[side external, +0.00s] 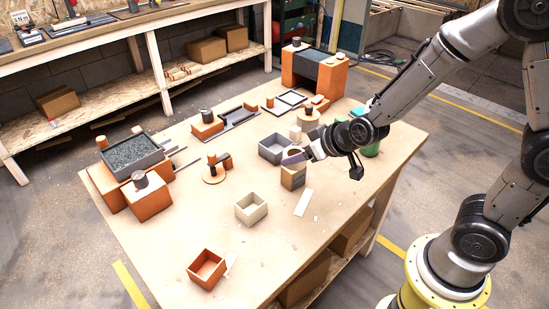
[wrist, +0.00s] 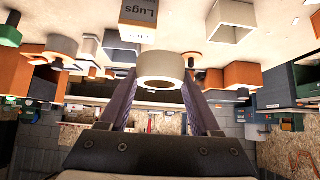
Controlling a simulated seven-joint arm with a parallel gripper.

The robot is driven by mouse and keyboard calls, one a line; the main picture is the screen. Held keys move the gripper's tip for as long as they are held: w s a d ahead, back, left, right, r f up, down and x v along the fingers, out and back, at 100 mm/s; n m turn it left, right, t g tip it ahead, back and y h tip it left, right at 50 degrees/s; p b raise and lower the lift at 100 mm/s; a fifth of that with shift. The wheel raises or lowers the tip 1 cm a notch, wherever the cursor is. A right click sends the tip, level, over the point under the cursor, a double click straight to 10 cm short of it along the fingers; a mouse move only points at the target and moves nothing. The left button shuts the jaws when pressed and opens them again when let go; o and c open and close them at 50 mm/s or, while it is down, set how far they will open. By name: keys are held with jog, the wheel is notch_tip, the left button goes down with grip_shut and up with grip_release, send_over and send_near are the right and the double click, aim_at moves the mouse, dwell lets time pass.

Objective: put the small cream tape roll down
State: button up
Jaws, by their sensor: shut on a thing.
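The small cream tape roll (wrist: 162,68) is held between the two purple fingers of my gripper (wrist: 161,82) in the wrist view, with its round hole visible. In the side view my gripper (side external: 294,158) is just above a brown box (side external: 293,179) on the table; the roll is small and mostly hidden there. In the wrist view a box lettered "Lugs" (wrist: 139,12) is close beyond the roll. I cannot tell whether the roll touches anything besides the fingers.
An open grey bin (side external: 273,149), cream bin (side external: 251,208) and orange bin (side external: 207,269) stand on the table (side external: 165,245). Orange blocks with a grey tray (side external: 131,153) stand at left. The front middle has free room.

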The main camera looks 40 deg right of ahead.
jog(key=w+a+n+g+y, duration=0.1)
jog(key=w+a+n+y, duration=0.3)
jog(key=a, duration=1)
jog(key=a+n+g+y, duration=0.2)
jog(key=a+n, duration=0.3)
jog(key=a, duration=0.9)
jog(key=w+a+f, duration=0.2)
jog(key=w+f, duration=0.1)
jog(key=w+a+f, duration=0.3)
jog(key=w, duration=0.1)
jog(key=w+a+f, duration=0.3)
jog(key=w, duration=0.1)
jog(key=shift+w+a+f, duration=0.1)
jog(key=shift+w+f, duration=0.05)
jog(key=shift+f, duration=1.6)
jog(key=shift+f, duration=0.2)
jog(key=o, duration=1.5)
